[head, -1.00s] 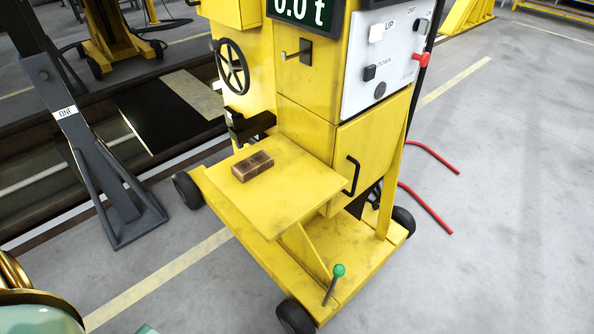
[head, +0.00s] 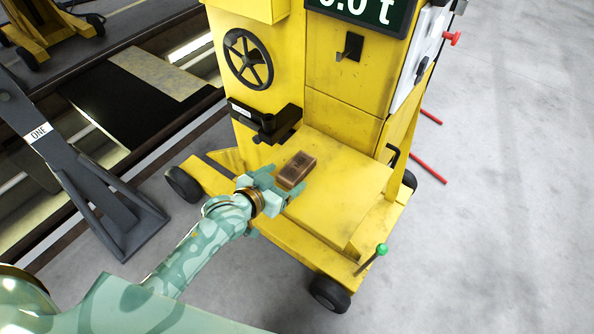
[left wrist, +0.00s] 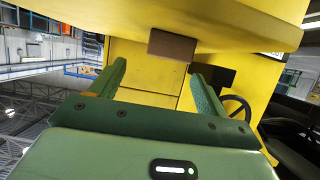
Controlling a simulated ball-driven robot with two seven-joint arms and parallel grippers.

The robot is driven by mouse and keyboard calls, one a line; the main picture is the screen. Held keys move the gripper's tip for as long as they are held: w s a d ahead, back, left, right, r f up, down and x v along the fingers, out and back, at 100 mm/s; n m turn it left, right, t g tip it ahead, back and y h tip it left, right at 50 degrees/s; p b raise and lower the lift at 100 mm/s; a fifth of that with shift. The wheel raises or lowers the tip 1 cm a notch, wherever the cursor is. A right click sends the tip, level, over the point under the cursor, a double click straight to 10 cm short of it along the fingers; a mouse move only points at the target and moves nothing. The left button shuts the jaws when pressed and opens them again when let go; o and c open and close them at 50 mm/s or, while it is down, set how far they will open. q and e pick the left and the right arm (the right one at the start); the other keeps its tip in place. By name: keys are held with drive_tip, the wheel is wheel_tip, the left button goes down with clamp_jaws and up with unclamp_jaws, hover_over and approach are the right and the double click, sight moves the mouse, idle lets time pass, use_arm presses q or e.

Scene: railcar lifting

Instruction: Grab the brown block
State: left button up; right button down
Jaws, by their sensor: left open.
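The brown block (head: 296,170) lies on the yellow shelf (head: 345,185) of the yellow lifting machine in the head view. My left gripper (head: 278,182) is open at the shelf's left front side, with its fingers pointing toward the block. In the left wrist view the block (left wrist: 172,45) shows beyond the fingertips, near the middle between the two green fingers (left wrist: 158,85). The fingers look empty and a gap to the block shows there. Whether a finger touches the block in the head view I cannot tell. My right gripper is not in view.
A black bracket (head: 266,122) juts out behind the block, below a black handwheel (head: 248,59). A green-knobbed lever (head: 381,249) stands at the machine's front base. A grey stand (head: 75,160) is at left. Shelf space right of the block is clear.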

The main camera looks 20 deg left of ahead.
sight(295, 168)
use_arm(q)
drive_tip(key=shift+x, duration=1.15)
drive_tip(key=b+x, duration=0.2)
drive_tip(key=x, duration=0.3)
drive_tip(key=shift+w+a+f+b, duration=0.15)
drive_tip(key=shift+a+f+b, duration=0.15)
drive_tip(key=shift+b, duration=0.1)
drive_tip(key=shift+w, duration=0.1)
drive_tip(key=shift+r, duration=0.1)
drive_tip(key=c, duration=1.1)
